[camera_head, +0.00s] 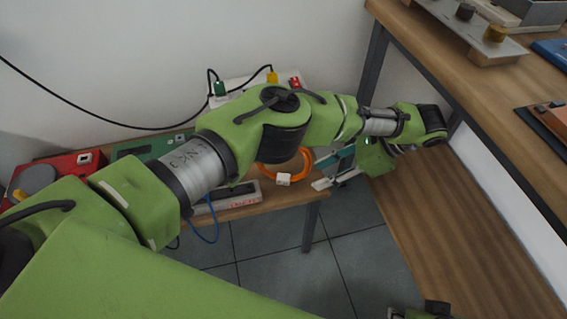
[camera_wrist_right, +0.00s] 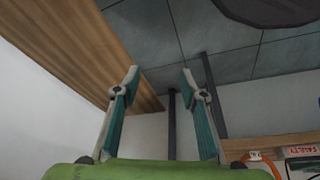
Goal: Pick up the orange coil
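The orange coil (camera_head: 307,164) lies on the low wooden bench, with a white tag (camera_head: 283,179) at its front. My left arm hides its upper part in the head view. It shows partly at the lower right of the right wrist view (camera_wrist_right: 270,163). My left gripper (camera_head: 334,179) is just right of the coil, its teal fingers pointing down and left; they look parted and nothing shows between them. My right gripper (camera_wrist_right: 160,76) is open and empty, with the coil off to its right in the wrist view.
A red box (camera_head: 45,172) and a green board (camera_head: 140,148) sit on the bench at left. A wooden table (camera_head: 465,75) with parts rises at right, above a lower wooden surface (camera_head: 440,220). Tiled floor (camera_head: 300,275) is free.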

